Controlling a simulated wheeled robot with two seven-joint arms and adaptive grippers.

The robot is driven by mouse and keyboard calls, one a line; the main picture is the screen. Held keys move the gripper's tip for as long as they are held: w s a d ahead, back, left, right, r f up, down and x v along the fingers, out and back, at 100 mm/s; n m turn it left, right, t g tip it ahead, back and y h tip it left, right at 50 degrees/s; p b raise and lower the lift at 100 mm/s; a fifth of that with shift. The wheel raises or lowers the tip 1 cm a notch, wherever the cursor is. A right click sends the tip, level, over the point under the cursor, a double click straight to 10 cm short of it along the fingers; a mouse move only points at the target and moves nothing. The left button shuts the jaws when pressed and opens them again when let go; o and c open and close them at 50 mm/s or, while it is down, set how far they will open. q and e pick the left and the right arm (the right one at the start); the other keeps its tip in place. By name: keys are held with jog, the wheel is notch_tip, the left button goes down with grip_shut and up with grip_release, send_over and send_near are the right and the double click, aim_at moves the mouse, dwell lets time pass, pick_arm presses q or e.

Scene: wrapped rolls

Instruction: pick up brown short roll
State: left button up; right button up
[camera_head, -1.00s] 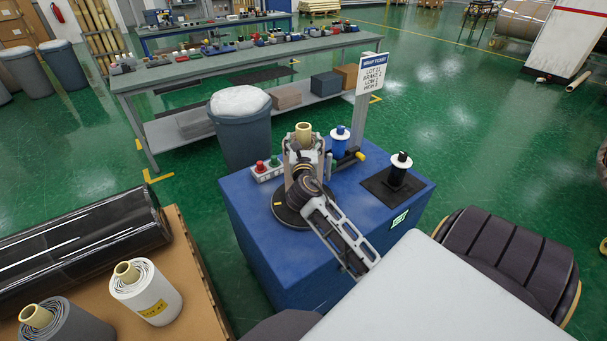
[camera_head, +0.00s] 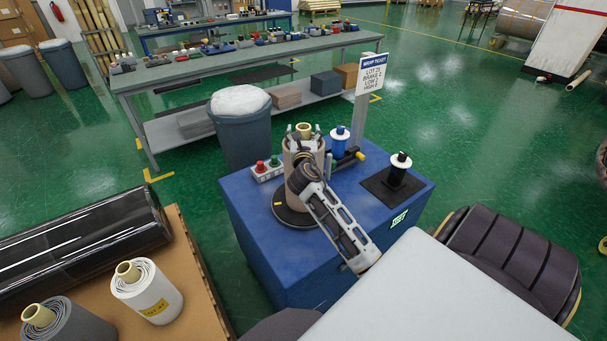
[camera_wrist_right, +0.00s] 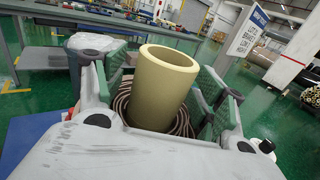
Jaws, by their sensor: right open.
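The brown short roll (camera_head: 295,160) stands upright on a dark round turntable (camera_head: 285,214) on the blue cabinet. Its pale yellow core (camera_head: 304,130) sticks up from the top. My right gripper (camera_head: 304,134) is at the roll's top, with its fingers around the core. In the right wrist view the open green-padded fingers (camera_wrist_right: 160,95) stand on either side of the core (camera_wrist_right: 163,85), with gaps visible. The brown wound layers (camera_wrist_right: 183,122) show below, partly hidden by the gripper's body. My left gripper is not in view.
On the blue cabinet (camera_head: 265,255) are a button box (camera_head: 268,170), a blue spool (camera_head: 340,141) and a black spool (camera_head: 398,170). A sign post (camera_head: 362,105) stands behind, near a grey bin (camera_head: 242,130). White (camera_head: 148,290) and grey (camera_head: 62,325) rolls stand at lower left.

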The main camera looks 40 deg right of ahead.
jog(key=shift+c, duration=0.5)
grip_shut()
jog(key=shift+r, duration=0.1)
